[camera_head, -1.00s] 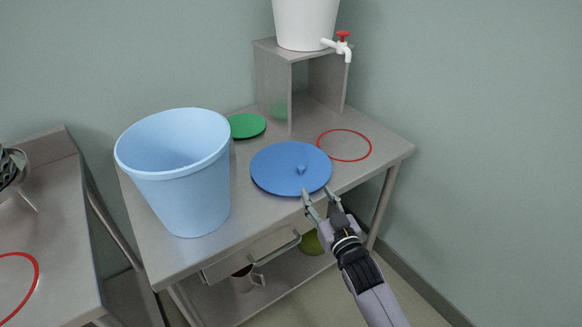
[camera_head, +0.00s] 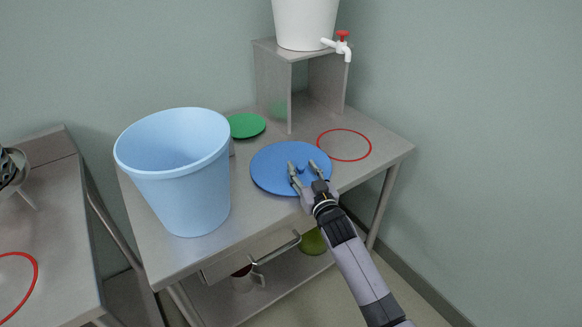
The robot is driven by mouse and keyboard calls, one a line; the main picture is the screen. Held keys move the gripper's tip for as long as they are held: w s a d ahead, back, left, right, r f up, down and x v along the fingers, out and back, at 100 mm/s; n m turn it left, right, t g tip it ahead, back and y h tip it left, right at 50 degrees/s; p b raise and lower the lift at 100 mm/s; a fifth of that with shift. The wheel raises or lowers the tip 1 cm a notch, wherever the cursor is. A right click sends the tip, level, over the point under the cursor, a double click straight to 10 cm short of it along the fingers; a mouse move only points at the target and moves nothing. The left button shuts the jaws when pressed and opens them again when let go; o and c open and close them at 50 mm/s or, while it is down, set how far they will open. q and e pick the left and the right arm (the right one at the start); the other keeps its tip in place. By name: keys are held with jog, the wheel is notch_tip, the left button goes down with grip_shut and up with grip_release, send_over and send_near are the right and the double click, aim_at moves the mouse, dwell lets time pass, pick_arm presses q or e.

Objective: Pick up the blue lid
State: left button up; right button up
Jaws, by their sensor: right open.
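The blue lid (camera_head: 270,170) is a round flat disc with a small knob (camera_head: 301,168) at its middle. It lies on the steel table (camera_head: 258,220), to the right of the light blue bucket. My right gripper (camera_head: 302,169) is over the lid, its two fingers open on either side of the knob. Whether the fingers touch the knob cannot be told. The gripper hides the lid's lower right part.
A light blue open bucket (camera_head: 190,190) stands left of the lid. A green lid (camera_head: 246,125) lies behind. A red ring (camera_head: 344,145) marks the table at right. A white container with a tap (camera_head: 305,22) stands on a steel stand (camera_head: 272,82). A drawer handle (camera_head: 277,251) juts out in front.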

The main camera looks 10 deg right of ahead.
grip_shut()
dwell(0.4)
jog(key=shift+r, duration=0.1)
